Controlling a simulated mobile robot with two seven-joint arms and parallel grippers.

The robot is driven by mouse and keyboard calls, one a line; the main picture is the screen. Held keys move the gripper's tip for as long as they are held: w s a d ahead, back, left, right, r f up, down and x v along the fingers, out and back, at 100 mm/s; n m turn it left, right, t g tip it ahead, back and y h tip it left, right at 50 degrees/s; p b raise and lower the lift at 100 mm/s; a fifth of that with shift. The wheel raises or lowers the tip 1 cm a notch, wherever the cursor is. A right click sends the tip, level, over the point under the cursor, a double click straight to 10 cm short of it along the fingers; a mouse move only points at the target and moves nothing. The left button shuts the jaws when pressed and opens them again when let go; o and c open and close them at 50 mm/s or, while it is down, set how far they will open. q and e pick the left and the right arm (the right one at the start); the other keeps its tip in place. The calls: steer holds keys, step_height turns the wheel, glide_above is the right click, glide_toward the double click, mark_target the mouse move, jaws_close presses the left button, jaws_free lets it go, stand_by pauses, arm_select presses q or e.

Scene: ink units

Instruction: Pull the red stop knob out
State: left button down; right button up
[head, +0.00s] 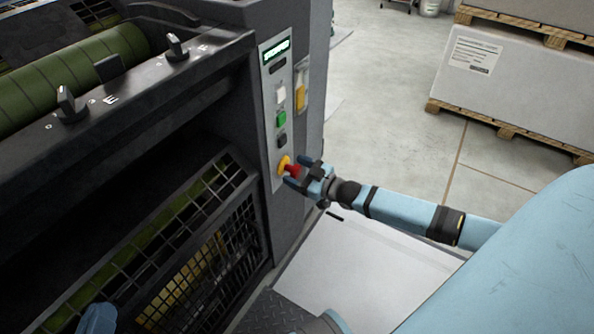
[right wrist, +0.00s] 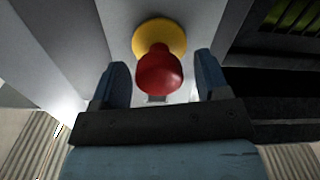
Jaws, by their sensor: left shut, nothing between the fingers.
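The red stop knob (head: 292,171) sticks out from a yellow round base (head: 284,164) low on the machine's grey control panel. In the right wrist view the red knob (right wrist: 159,70) stands between my fingers, with the yellow base (right wrist: 160,36) behind it. My right gripper (head: 299,174) is open around the knob; in the right wrist view its fingers (right wrist: 163,82) stand either side with small gaps. My left gripper (head: 98,318) is at the lower left edge, shut and empty, mostly cut off by the frame.
Above the knob the panel has a dark button (head: 282,141), a green button (head: 281,118), a white button (head: 281,94) and a display (head: 277,51). A mesh guard (head: 205,270) is left of the panel.

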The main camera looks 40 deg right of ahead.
arm_select(q)
step_height(320, 180, up, 7)
steer(key=t+p, duration=0.2)
steer(key=p, duration=0.2)
steer(key=shift+s+a+n+t+p, duration=0.15)
steer(key=shift+a+n+t+p, duration=0.15)
steer(key=shift+a, duration=0.05)
arm_select(e)
steer(key=v, duration=1.4)
arm_select(q)
steer(key=shift+f, duration=0.15)
